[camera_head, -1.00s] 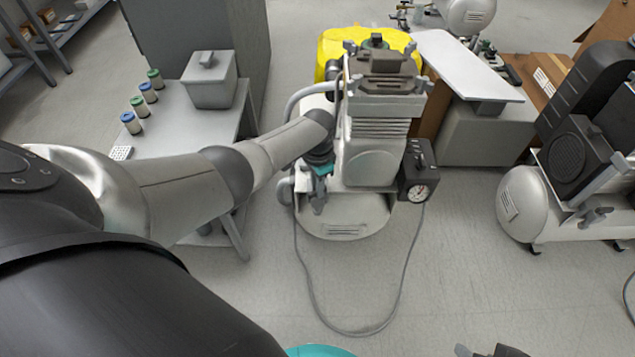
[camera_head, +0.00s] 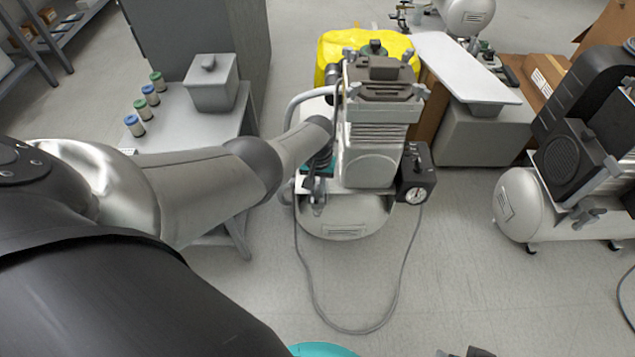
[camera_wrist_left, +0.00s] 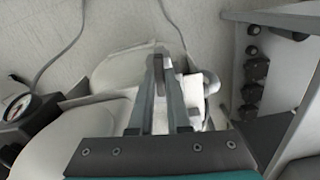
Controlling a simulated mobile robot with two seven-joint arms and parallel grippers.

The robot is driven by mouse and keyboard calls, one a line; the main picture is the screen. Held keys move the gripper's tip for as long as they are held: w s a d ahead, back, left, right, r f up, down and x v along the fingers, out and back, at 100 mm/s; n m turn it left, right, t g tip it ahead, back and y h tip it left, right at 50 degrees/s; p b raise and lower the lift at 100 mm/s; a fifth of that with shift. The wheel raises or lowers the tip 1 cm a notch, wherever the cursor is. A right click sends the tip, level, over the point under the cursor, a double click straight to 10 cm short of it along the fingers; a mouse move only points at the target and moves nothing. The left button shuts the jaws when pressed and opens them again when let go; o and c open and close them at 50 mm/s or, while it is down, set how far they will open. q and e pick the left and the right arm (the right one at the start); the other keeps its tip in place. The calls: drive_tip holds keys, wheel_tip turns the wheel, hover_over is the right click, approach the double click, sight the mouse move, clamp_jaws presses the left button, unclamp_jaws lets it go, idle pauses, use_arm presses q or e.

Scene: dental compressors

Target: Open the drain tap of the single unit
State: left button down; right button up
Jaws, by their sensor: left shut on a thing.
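The single unit (camera_head: 345,221) is a cream compressor with a grey pump on its round tank, standing on the floor in the middle of the head view. My left gripper (camera_head: 316,188) is low at the tank's left front side. In the left wrist view, the fingers of my left gripper (camera_wrist_left: 162,88) point at the tank and are shut on a small dark lever, the drain tap (camera_wrist_left: 159,68). The fingers partly hide the tap, so its exact turn is unclear. A small dark piece at the bottom edge of the head view may be my right gripper (camera_head: 468,352), mostly cut off.
A pressure gauge box (camera_head: 415,180) is on the unit's right side. A grey cable (camera_head: 318,300) loops on the floor in front. A grey table (camera_head: 185,120) with bottles stands left. Another compressor (camera_head: 520,200) stands right. The floor between is clear.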

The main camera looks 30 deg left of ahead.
use_arm(q)
drive_tip(key=shift+n, duration=0.7)
use_arm(e)
drive_tip(key=shift+f, duration=0.1)
drive_tip(key=shift+s+f, duration=0.15)
drive_tip(key=shift+f, duration=0.1)
use_arm(q)
drive_tip(key=c, duration=0.9)
unclamp_jaws()
use_arm(e)
drive_tip(key=shift+r, duration=0.15)
use_arm(q)
drive_tip(key=shift+r, duration=0.1)
use_arm(e)
drive_tip(key=shift+w+r, duration=0.1)
drive_tip(key=shift+w, duration=0.1)
